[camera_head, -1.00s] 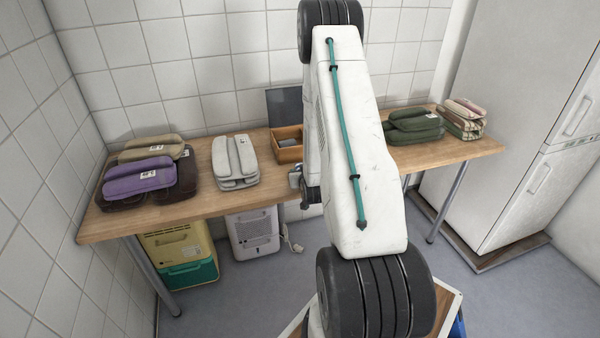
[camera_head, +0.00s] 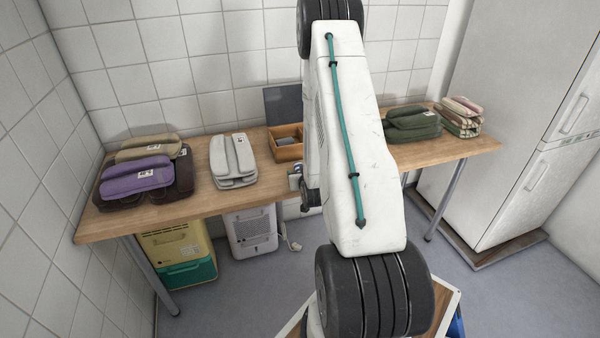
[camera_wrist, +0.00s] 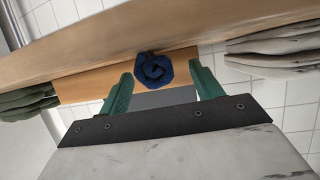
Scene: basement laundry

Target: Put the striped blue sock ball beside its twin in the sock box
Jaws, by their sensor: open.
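A dark blue rolled sock ball (camera_wrist: 153,70) with a spiral face shows in the wrist view, in front of the wooden box. My gripper (camera_wrist: 160,73) is open, its green fingers to either side of the ball in the picture. I cannot tell whether the ball is between the fingertips or beyond them. The open wooden sock box (camera_head: 289,153) stands on the table in the head view, with a grey piece inside; its wall also shows in the wrist view (camera_wrist: 85,87). I see no twin ball.
The wooden table (camera_head: 215,202) runs along the tiled wall. A grey folded stack (camera_head: 233,163) is left of the box; purple and tan bundles (camera_head: 135,181) lie farther left. Green bundles (camera_head: 412,124) and a striped stack (camera_head: 460,118) are at right, beside a white fridge (camera_head: 510,100).

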